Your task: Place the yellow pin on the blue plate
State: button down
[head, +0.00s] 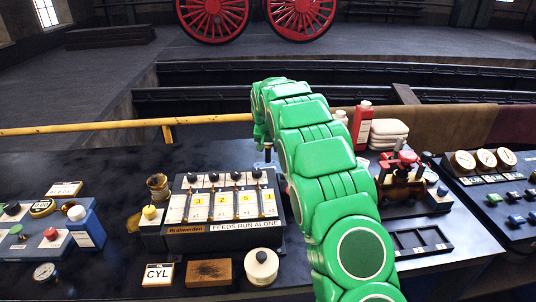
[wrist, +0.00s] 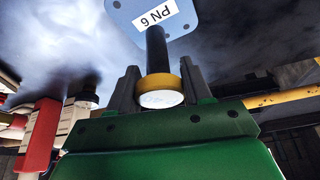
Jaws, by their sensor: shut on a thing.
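My gripper (wrist: 160,88) is shut on the yellow pin (wrist: 161,81) in the wrist view. The pin has a yellow collar, a pale round end facing the camera and a dark shaft. The shaft points away from me towards the blue plate (wrist: 124,16), a light blue piece with a white label, seen upside down. The shaft's far end overlaps the plate's edge in the picture; I cannot tell whether they touch. In the head view my green arm bends down behind the lever box, and the pin and plate cannot be made out.
The lever box (head: 225,214) stands left of my arm, with a brass cup (head: 158,187) beside it. A round white-lidded pot (head: 262,266) and a wooden block (head: 209,273) lie in front. A red bottle (head: 362,125) stands right of my arm. A yellow rail (head: 110,127) runs behind.

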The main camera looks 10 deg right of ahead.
aim_at(268, 153)
jog(key=shift+w+f, duration=0.3)
jog(key=shift+f, duration=1.55)
jog(key=shift+f, duration=0.1)
jog(key=shift+c, duration=2.4)
grip_release()
